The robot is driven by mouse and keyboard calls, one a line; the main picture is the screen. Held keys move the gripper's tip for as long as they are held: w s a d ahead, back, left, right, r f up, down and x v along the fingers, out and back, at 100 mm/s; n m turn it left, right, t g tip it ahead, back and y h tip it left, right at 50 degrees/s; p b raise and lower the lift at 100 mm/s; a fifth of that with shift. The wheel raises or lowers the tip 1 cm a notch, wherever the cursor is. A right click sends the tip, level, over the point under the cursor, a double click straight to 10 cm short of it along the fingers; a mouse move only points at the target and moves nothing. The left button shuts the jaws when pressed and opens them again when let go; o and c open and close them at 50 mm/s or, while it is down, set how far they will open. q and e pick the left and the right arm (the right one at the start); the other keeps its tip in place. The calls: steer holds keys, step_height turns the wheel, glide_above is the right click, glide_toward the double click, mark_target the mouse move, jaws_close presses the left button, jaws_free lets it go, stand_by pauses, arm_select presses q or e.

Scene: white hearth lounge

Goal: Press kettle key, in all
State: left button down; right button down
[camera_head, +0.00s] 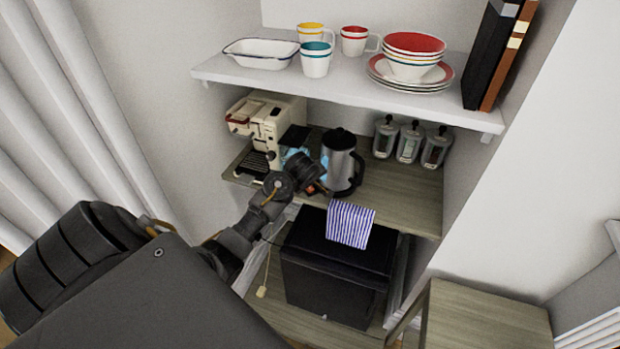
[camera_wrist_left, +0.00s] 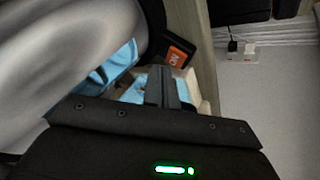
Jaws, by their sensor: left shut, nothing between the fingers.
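The kettle (camera_head: 341,160), silver with a black lid and handle, stands upright on the middle wooden shelf (camera_head: 400,192). In the left wrist view its blurred silver body (camera_wrist_left: 65,50) fills the left side. An orange key with pale marks (camera_wrist_left: 178,54) shows on a black part just beyond my fingertips. My left gripper (camera_head: 316,186) reaches in at the kettle's lower left. Its fingers (camera_wrist_left: 161,75) are shut and empty, close to the orange key; I cannot tell whether they touch it. My right gripper is out of view.
A cream coffee machine (camera_head: 266,125) stands left of the kettle, with light-blue items between. Several canisters (camera_head: 408,143) stand to the right. The upper shelf (camera_head: 350,92) holds dishes. A striped cloth (camera_head: 350,224) hangs below the kettle over a black box (camera_head: 335,275).

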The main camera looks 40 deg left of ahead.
mark_target(310, 190)
arm_select(q)
steer(key=shift+f, duration=0.1)
stand_by(0.5)
steer(key=shift+f, duration=0.3)
steer(key=shift+f, duration=0.45)
stand_by(0.6)
stand_by(0.3)
steer(key=shift+r+p, duration=0.85)
steer(key=shift+p, duration=0.05)
steer(key=shift+r, duration=0.1)
step_height(310, 190, up, 5)
steer(key=p, duration=0.5)
